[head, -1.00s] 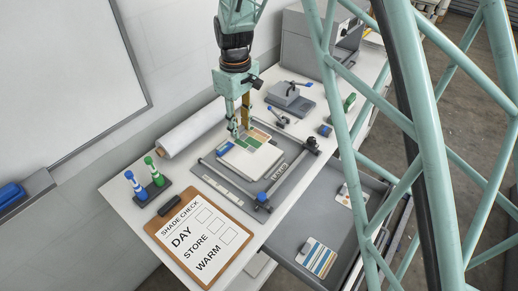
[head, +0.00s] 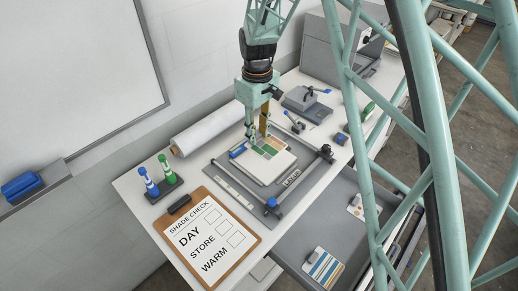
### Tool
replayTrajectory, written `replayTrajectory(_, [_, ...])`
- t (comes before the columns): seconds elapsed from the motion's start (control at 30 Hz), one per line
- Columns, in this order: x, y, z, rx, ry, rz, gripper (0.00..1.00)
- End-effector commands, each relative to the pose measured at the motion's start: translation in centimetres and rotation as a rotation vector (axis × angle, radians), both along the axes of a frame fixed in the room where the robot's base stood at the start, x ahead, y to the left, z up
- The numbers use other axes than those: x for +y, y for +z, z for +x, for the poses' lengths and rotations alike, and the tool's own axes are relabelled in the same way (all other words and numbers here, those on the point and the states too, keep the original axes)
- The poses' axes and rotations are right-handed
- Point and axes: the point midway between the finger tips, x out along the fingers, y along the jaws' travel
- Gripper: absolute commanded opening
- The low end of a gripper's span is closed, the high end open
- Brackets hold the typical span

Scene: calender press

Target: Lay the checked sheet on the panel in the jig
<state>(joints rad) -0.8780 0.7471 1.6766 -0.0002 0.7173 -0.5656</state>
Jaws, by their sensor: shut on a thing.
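The checked sheet (head: 270,149), with green, tan and white patches, is at the far part of the white panel (head: 265,170). I cannot tell whether it lies flat on the panel or is held just above it. The panel sits in the grey jig (head: 228,190), which has rails with dark and blue knobs. My gripper (head: 257,138) points down at the sheet's far edge and is shut on it. The fingers hide part of that edge.
A clipboard (head: 208,236) lies in front. An open drawer (head: 335,225) is at right.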

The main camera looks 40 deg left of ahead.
Motion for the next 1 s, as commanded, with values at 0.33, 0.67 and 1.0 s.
replayTrajectory(0.33, [0.0,-3.4,0.0,0.001,0.000,-0.002,0.18])
replayTrajectory(0.67, [0.0,-3.5,0.0,0.000,0.000,-0.001,0.18])
replayTrajectory(1.0, [-0.1,-5.8,0.0,0.001,0.000,-0.002,0.18])
